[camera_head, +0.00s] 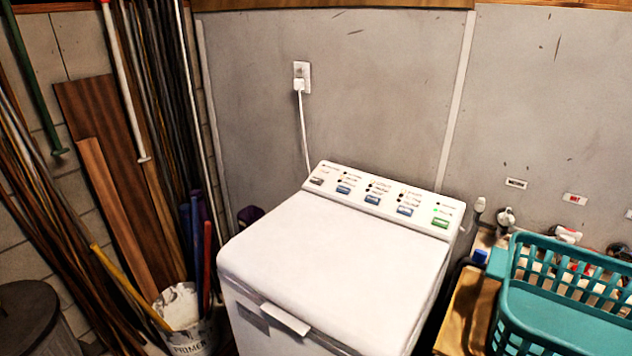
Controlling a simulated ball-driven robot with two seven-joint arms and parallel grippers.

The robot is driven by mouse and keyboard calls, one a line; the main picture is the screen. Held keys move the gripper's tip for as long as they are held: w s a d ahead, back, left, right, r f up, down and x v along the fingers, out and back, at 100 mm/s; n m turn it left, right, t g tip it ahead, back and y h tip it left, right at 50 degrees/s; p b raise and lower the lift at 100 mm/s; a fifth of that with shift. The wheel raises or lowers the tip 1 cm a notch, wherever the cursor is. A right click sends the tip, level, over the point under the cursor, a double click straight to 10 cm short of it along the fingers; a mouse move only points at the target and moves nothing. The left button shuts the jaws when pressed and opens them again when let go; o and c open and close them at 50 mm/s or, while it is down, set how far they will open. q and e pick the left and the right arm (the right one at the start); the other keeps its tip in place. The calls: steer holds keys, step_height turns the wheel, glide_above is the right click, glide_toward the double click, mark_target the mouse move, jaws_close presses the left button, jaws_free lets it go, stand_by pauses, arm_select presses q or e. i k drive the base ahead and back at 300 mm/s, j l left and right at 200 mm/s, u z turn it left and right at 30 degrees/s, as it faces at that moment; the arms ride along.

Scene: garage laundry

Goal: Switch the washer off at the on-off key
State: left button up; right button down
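The white top-loading washer (335,262) stands in the middle of the view with its lid shut. Its control panel (385,197) runs along the back edge and tilts toward me. The panel has a dark grey key (317,181) at the left end, several blue keys (372,199) in the middle and a green key (440,223) at the right end. A small green light (447,210) shows above the green key. The key labels are too small to read. Neither of my grippers is in view.
A white plug sits in the wall outlet (302,77) behind the washer. A teal laundry basket (560,312) stands to the right on a wooden surface. Poles, planks (128,190) and a primer bucket (184,312) crowd the left. The space above the washer is clear.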

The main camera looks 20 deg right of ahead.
mark_target(317, 180)
steer(key=i+j, duration=0.7)
steer(key=j, duration=0.15)
steer(key=i+j, duration=0.7)
steer(key=j, duration=0.1)
